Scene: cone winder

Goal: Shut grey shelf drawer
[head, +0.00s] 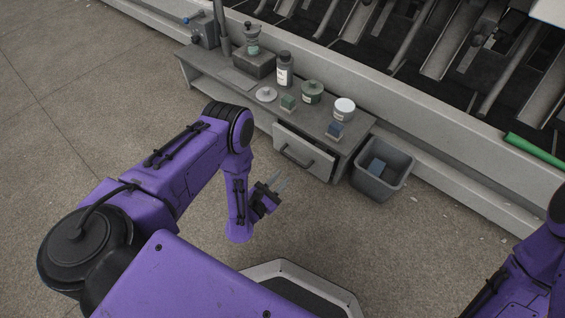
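The grey shelf (232,96) is a low bench standing against the machine's base. Its drawer (301,152) is at the right end of the front and stands out from the shelf, with a dark gap showing behind its front panel. A bar handle (296,157) is on the drawer front. My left gripper (280,183) is to the left of and in front of the drawer, apart from the handle. Its two thin fingers are spread and nothing shows between them. My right gripper is out of view; only part of the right arm shows at the right edge.
On the shelf top stand a dark bottle (284,70), a green jar (312,92), a white-lidded jar (344,108), a green block (288,103) and a blue block (335,130). A grey bin (382,168) stands right of the drawer. Floor in front is clear.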

